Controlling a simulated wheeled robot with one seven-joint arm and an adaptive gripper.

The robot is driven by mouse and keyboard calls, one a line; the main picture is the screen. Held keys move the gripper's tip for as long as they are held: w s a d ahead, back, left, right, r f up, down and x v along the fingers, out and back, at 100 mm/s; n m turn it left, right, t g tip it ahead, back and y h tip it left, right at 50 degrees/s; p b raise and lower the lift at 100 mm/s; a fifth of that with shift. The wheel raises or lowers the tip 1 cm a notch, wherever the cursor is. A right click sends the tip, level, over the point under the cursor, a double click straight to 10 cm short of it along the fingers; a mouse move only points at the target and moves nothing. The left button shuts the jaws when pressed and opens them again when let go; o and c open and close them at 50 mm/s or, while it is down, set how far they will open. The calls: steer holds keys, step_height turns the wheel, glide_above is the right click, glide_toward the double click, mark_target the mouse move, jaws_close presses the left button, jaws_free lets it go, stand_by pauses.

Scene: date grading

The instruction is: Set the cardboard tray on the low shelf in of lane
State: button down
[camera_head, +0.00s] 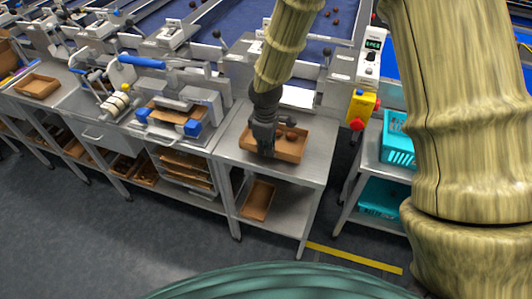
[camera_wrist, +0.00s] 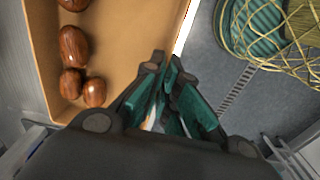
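A brown cardboard tray (camera_head: 296,153) is at the top of the metal stand in the middle of the head view. It holds several dark brown dates. In the wrist view the tray (camera_wrist: 130,55) fills the upper left, with several dates (camera_wrist: 75,50) along its left side. My gripper (camera_head: 265,152) points down at the tray's near left side. In the wrist view its fingertips (camera_wrist: 167,72) are close together, with the tray's wall running between them. I cannot tell whether the tray rests on the top or is slightly lifted. The low shelf (camera_head: 284,215) is under the same stand.
Another brown tray (camera_head: 258,200) lies on the left part of the low shelf; its right part is bare. Turquoise crates (camera_head: 398,150) stand on a rack at right. A yellow box with a red button (camera_head: 360,108) is beside the stand. Open floor lies in front.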

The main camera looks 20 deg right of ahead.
steer(key=shift+f+p, duration=0.6)
steer(key=shift+f, duration=1)
steer(key=shift+f, duration=0.15)
steer(key=c, duration=1.6)
jaws_free()
steer(key=shift+c, duration=0.2)
